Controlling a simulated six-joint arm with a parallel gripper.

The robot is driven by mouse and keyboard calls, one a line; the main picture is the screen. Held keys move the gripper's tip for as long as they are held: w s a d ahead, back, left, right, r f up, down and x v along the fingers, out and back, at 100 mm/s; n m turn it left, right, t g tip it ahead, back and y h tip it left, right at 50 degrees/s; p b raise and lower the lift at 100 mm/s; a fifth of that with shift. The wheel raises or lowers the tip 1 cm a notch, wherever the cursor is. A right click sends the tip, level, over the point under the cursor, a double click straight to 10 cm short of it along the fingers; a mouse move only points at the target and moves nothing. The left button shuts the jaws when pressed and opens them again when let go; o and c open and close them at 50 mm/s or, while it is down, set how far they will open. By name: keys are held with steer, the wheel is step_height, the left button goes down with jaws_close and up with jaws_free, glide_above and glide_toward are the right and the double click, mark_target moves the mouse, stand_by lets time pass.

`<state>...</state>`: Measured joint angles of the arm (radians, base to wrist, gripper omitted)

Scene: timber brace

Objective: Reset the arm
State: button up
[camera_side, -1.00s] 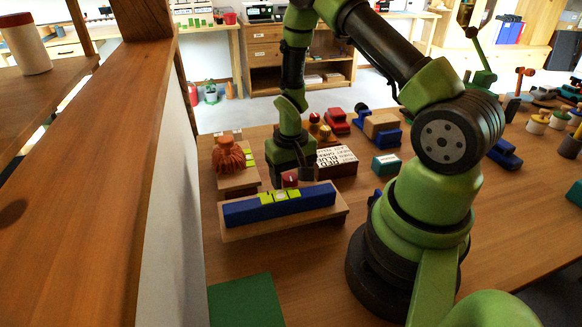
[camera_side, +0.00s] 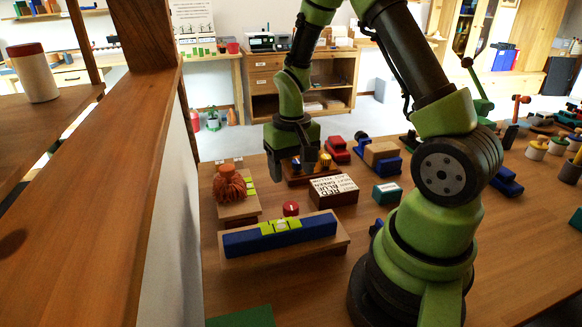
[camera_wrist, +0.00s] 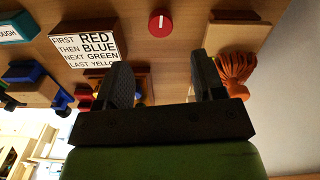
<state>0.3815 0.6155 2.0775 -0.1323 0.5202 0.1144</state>
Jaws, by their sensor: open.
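My gripper (camera_side: 285,172) is open and empty, pointing down above the table, behind the blue bar. In the wrist view its two dark fingers (camera_wrist: 162,72) stand apart with nothing between them. A long blue bar (camera_side: 240,243) with a yellow-green piece (camera_side: 279,226) at its middle lies on a wooden board (camera_side: 341,239). A round red knob (camera_side: 291,208) sits just behind the bar; it also shows in the wrist view (camera_wrist: 160,21), beyond the fingertips. A block with printed colour words (camera_side: 334,189) stands right of the knob.
An orange ribbed object (camera_side: 229,184) stands on a small board at left. A teal block (camera_side: 386,194) and a blue vehicle with a wooden load (camera_side: 382,156) lie to the right. A green mat (camera_side: 243,317) is at the front. A wooden post and shelf edge the left.

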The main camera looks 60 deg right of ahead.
steer(key=s+a+r+n+t, duration=0.1)
steer(key=s+a+r+t, duration=0.1)
steer(key=r, duration=0.4)
steer(key=s+a+r+n+t+y, duration=0.1)
steer(key=s+a+r+t, duration=0.1)
steer(key=s+a+r, duration=0.3)
steer(key=s+a+r+n+t+y, duration=0.1)
steer(key=s+a+r+t, duration=0.2)
steer(key=a+r, duration=0.3)
step_height(320, 180, up, 3)
steer(key=shift+s+r, duration=0.15)
steer(key=shift+s, duration=0.6)
